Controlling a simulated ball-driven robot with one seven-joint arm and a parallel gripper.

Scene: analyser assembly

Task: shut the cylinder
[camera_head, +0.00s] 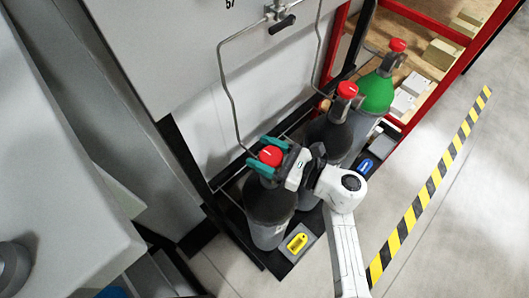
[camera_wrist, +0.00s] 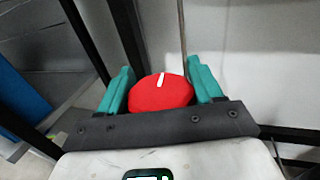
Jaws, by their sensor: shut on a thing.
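The nearest cylinder (camera_head: 269,208) is dark grey with a lighter lower body and stands upright by the wall panel. Its red valve knob (camera_head: 270,155) is on top. My gripper (camera_head: 270,157) is at this knob, its teal fingers one on each side. In the wrist view the red knob (camera_wrist: 161,93), with a white mark, sits between the fingers of my gripper (camera_wrist: 160,90), which is shut on it. The knob's lower part is hidden behind the gripper's dark front bar.
A second grey cylinder (camera_head: 330,132) and a green-topped cylinder (camera_head: 377,93), both with red knobs, stand behind to the right. Thin pipes run up the wall. A red-framed rack (camera_head: 433,95) holds boxes. Open floor (camera_head: 450,220) lies at right, with a yellow-black stripe (camera_head: 428,190).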

